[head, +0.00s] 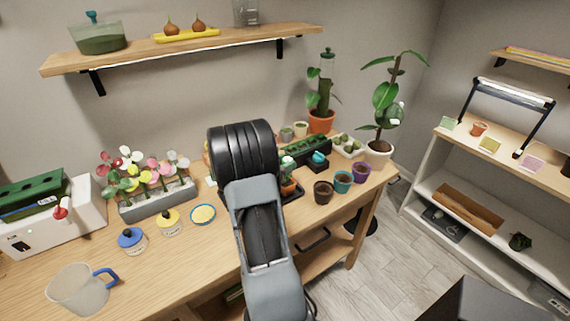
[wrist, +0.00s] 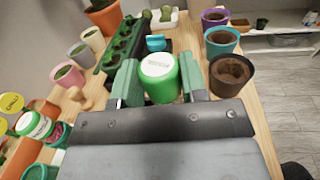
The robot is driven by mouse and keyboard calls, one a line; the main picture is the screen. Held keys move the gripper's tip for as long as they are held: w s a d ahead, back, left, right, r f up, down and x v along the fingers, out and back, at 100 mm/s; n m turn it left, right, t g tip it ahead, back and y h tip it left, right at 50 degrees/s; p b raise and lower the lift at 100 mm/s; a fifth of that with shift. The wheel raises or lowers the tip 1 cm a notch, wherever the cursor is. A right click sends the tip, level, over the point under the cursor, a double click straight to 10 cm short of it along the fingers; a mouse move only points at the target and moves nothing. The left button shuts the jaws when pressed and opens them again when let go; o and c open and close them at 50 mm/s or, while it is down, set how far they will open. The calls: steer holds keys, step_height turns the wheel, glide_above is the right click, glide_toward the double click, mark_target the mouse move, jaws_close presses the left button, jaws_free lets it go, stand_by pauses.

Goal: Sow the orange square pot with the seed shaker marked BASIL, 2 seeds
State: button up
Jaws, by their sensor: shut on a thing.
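My gripper (wrist: 160,82) is shut on a green shaker (wrist: 162,88) with a white round top, held upright between the two fingers. The dark print on its top is too small to read surely.
Shakers, one yellow-topped and marked CHILI (wrist: 11,103), stand at left. Brown (head: 323,191), teal (head: 343,182) and purple (head: 361,171) round pots stand near the bench's right end. A green seed tray (head: 306,150) lies behind. A jug (head: 80,290) stands at front left.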

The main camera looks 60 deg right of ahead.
steer(key=shift+f+b, duration=0.5)
steer(key=shift+f, duration=0.1)
stand_by(1.3)
steer(key=shift+r, duration=0.1)
steer(key=shift+r+p, duration=2.55)
steer(key=shift+r, duration=0.95)
